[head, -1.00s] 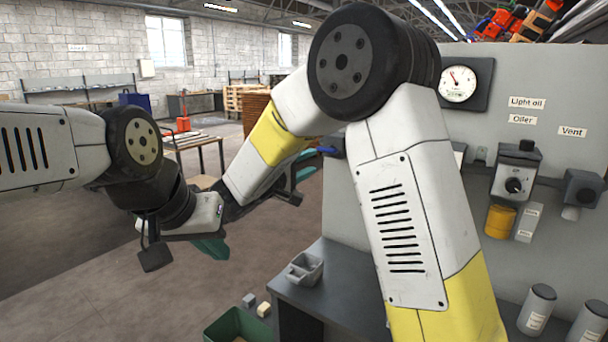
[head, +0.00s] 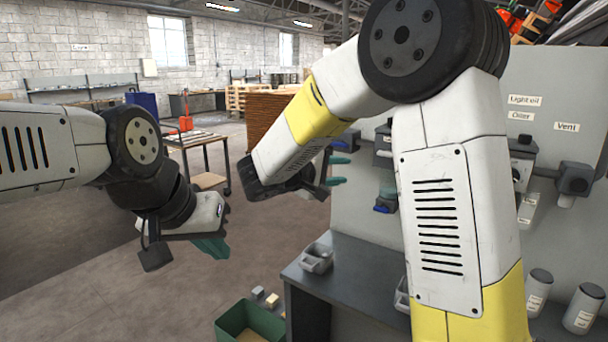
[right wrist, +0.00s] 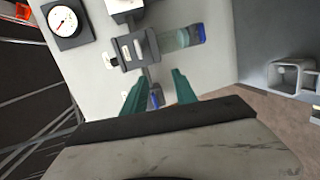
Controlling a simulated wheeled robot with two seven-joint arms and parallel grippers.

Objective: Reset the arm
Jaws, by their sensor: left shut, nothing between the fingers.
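My right arm is raised over the bench and bends back towards the panel. Its gripper (head: 340,170) has two teal fingers, apart and empty; the right wrist view shows the gap between the fingers (right wrist: 159,92), facing the grey panel. My left gripper (head: 213,246) hangs at the left over open floor, its teal fingers shut with nothing in them. The two grippers are well apart.
Below are a dark bench (head: 360,265) with a grey holder (head: 317,258) and two canisters. A green bin (head: 230,327) and small blocks are beside it. Floor at left is clear.

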